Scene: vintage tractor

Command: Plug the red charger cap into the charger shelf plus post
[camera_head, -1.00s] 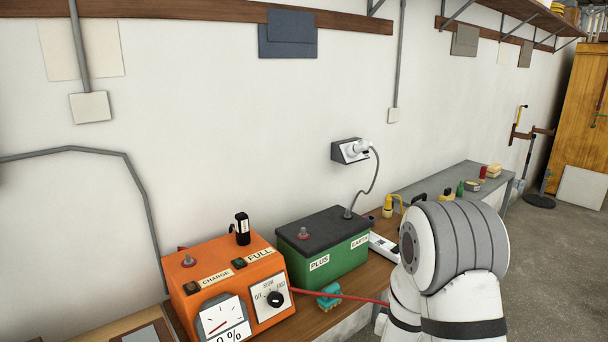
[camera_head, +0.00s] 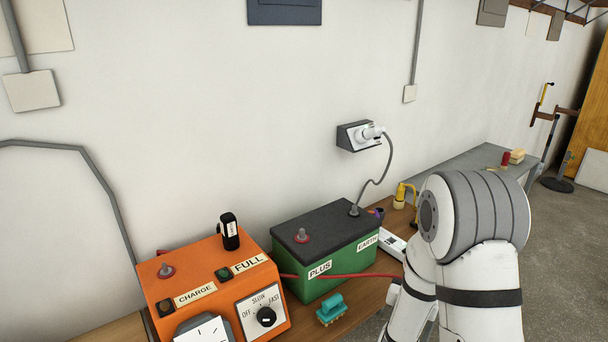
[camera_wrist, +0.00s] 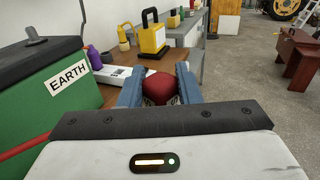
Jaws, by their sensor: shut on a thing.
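The red charger cap (camera_wrist: 160,89) is between the blue fingers of my gripper (camera_wrist: 159,88) in the wrist view, with the fingers shut on it. In the head view my arm hides the gripper and cap. A red cable (camera_head: 345,276) runs from the orange charger (camera_head: 215,268) across the front of the green battery toward my arm. My gripper is right of the battery, well away from the charger.
A teal object (camera_head: 331,309) lies on the bench in front. A wall socket (camera_head: 360,136) is above. A yellow object (camera_wrist: 151,40) stands farther along the bench.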

